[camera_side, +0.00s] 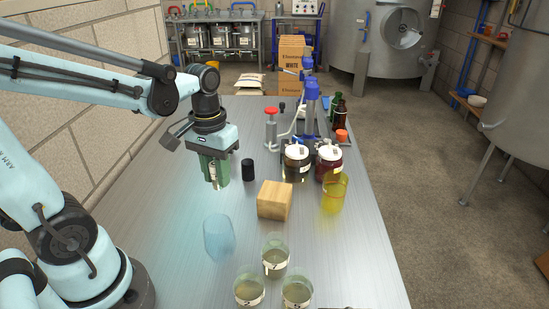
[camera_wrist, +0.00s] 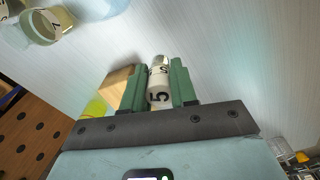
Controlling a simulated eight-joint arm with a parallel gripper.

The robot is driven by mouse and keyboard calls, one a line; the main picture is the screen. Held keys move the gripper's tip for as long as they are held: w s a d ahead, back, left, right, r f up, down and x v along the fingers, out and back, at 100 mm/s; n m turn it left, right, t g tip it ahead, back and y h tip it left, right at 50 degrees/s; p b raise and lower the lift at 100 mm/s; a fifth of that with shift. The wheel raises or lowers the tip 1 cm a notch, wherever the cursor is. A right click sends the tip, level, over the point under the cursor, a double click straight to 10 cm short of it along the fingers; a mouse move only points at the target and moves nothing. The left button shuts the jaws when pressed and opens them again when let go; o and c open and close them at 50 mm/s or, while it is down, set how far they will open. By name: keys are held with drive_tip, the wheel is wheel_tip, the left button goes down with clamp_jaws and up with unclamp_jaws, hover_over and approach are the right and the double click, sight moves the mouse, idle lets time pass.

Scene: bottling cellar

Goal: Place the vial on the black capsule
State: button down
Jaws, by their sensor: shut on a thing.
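The vial (camera_wrist: 158,84) has a white label with a dark 5 on it. My gripper (camera_side: 215,178) is shut on the vial, with a green finger on each side of it in the wrist view. In the side view the vial (camera_side: 212,172) is mostly hidden by the fingers, and they hang above the steel table. The black capsule (camera_side: 248,169) is a small dark cylinder standing on the table, a little to the right of my gripper. The capsule cannot be made out in the wrist view.
A wooden block (camera_side: 274,200) stands right of my gripper, with a yellow cup (camera_side: 334,192) beyond it. A blue cup (camera_side: 218,237) and several beakers (camera_side: 275,258) stand nearer the front. Lidded jars (camera_side: 297,163) and a blue-topped apparatus (camera_side: 311,105) stand at the back right.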

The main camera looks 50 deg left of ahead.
drive_tip(key=w+d+r+n, duration=0.3)
drive_tip(key=w+r+n, duration=0.35)
drive_tip(key=w, duration=0.45)
hover_over(248, 161)
wheel_tip(248, 161, down, 6)
drive_tip(key=shift+s+f, duration=0.1)
drive_tip(key=shift+f, duration=2.1)
drive_tip(key=shift+f, duration=0.1)
drive_tip(key=c, duration=0.9)
unclamp_jaws()
